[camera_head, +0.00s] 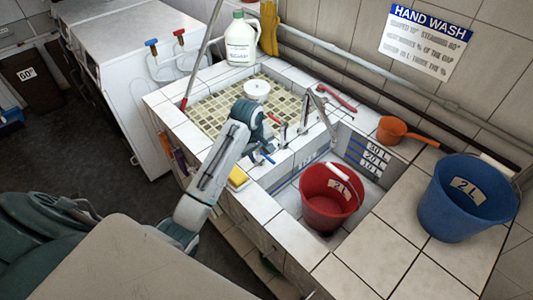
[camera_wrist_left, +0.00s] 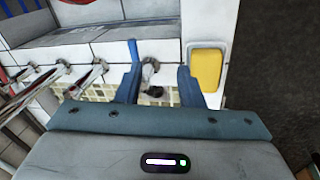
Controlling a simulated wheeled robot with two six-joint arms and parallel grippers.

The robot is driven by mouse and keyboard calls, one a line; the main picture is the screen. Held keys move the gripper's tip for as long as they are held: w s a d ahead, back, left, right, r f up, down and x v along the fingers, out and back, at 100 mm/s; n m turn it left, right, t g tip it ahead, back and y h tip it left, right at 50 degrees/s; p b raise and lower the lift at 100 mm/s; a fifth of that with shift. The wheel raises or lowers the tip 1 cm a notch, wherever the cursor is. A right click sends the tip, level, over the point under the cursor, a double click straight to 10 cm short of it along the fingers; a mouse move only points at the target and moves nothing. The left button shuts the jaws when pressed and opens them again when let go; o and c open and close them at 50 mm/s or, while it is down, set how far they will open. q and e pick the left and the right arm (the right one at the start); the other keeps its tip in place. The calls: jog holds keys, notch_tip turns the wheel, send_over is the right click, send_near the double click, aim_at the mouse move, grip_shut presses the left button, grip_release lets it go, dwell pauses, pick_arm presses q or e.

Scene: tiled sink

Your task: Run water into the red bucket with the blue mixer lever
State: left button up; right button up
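The red bucket (camera_head: 322,210) with a "2L" label stands upright in the right-hand sink basin (camera_head: 372,185); its inside is too dark to tell what it holds. A metal spout (camera_head: 320,105) rises behind it, and I see no water stream. A small blue lever (camera_head: 268,159) is on the tiled ledge left of the bucket, and it also shows in the left wrist view (camera_wrist_left: 133,50). My left gripper (camera_wrist_left: 159,75) is open near this lever, which appears beside its left fingertip; contact is unclear. A grey fitting with a dark end shows between the fingers. My right gripper is out of view.
A yellow sponge (camera_head: 237,178) lies close to my left gripper, also in the wrist view (camera_wrist_left: 207,68). A blue bucket (camera_head: 450,215) and orange dipper (camera_head: 398,131) stand on the right counter. A white jug (camera_head: 241,42) stands behind the mosaic basin. Front right tiles are clear.

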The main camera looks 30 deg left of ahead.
aim_at(268, 157)
pick_arm(q)
jog(key=w+r+n, duration=0.2)
jog(key=w, duration=0.3)
jog(key=p+x, duration=0.1)
jog(key=x, duration=0.1)
jog(key=p+x, duration=0.1)
jog(key=x, duration=0.2)
jog(key=p+x, duration=0.1)
jog(key=x, duration=0.2)
jog(key=shift+s+a+f, duration=0.1)
jog(key=shift+s+a, duration=0.15)
jog(key=shift+a, duration=0.1)
jog(key=shift+w+f, duration=0.1)
jog(key=shift+f, duration=0.5)
grip_shut()
